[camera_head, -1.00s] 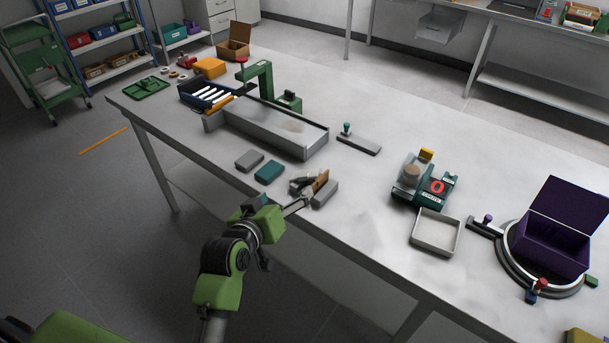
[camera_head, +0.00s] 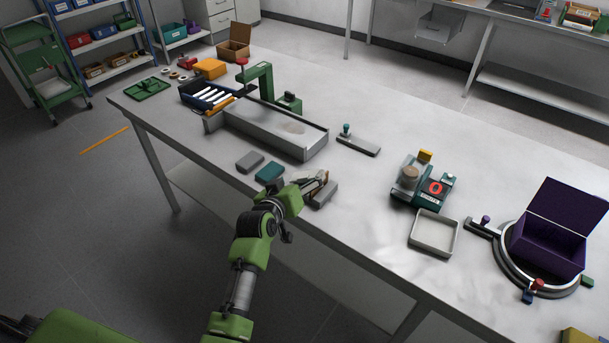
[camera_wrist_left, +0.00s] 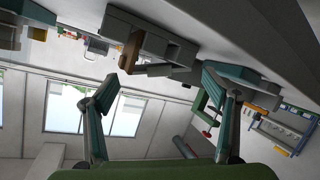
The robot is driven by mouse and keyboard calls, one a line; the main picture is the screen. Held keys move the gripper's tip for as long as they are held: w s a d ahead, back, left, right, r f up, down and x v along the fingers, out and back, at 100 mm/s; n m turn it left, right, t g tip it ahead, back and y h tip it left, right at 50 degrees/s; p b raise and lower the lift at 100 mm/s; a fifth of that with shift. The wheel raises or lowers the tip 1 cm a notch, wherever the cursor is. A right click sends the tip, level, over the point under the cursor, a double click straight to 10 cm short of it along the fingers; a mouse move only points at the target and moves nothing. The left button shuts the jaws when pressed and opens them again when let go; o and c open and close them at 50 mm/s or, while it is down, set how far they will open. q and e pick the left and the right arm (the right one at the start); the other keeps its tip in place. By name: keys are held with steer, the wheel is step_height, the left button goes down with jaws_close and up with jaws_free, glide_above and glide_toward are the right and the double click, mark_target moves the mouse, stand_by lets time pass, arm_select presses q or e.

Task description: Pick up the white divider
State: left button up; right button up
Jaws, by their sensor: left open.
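My left gripper (camera_head: 314,183) is at the table's front edge beside a small grey block (camera_head: 323,195) with an upright brown piece (camera_head: 326,177). In the left wrist view my left gripper (camera_wrist_left: 160,78) is open, its fingers wide apart. The brown piece (camera_wrist_left: 131,48) and a grey slotted block (camera_wrist_left: 160,43) show beyond and between the fingertips, with no clear contact. I cannot tell a white divider for sure; several white strips (camera_head: 211,94) lie in a dark blue tray at the far left. My right gripper is not in view.
A teal device (camera_head: 407,187), a shallow grey tray (camera_head: 411,239) and a purple box (camera_head: 548,246) stand to the right. The table's middle is fairly clear.

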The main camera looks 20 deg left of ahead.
mark_target(302, 178)
arm_select(q)
steer(key=shift+x, duration=1.55)
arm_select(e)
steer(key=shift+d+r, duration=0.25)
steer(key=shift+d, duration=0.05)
arm_select(q)
steer(key=shift+s+f, duration=0.1)
